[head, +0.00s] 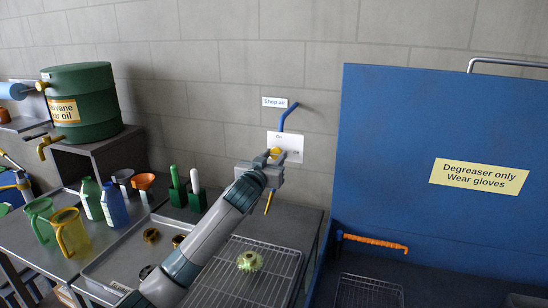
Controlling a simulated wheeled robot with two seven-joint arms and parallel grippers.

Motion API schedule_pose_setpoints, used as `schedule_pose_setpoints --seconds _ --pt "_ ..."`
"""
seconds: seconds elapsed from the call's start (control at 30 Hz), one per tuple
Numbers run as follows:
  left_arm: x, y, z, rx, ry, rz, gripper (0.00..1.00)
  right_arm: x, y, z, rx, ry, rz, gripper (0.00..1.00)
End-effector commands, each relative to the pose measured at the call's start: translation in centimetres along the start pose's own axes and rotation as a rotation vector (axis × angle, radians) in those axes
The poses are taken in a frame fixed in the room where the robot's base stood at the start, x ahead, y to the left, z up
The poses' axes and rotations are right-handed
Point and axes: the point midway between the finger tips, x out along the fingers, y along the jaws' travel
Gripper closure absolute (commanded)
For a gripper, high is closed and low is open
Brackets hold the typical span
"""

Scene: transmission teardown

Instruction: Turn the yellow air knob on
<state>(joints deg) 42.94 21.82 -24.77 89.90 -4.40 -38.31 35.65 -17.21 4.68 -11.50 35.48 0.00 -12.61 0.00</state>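The yellow air knob (275,152) is on a white plate (293,146) on the block wall, under a "Shop air" sign (275,102). A blue pipe (286,117) rises from the plate. My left gripper (271,158) is up at the knob, with its fingers apart and the knob showing between or just behind the tips. I cannot tell whether the fingers touch it. The gripper hides the lower part of the knob and plate. My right gripper is not in view.
A blue panel (394,145) with a degreaser sign stands to the right. Below are a wire rack (270,283) with a greenish gear (249,261), and bottles and jugs on the left bench. A green oil drum (90,112) stands at the back left.

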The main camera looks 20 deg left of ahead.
Motion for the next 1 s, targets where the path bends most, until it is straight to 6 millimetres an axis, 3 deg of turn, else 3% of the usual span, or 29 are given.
schedule_pose_setpoints --seconds 0.47,1.0 --pt "0.0 0.0 0.0 -0.096 0.0 0.0 0.9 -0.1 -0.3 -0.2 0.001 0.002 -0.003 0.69" --pt "0.0 0.1 -0.2 -0.535 0.001 0.0 0.9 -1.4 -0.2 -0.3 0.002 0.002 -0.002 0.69"
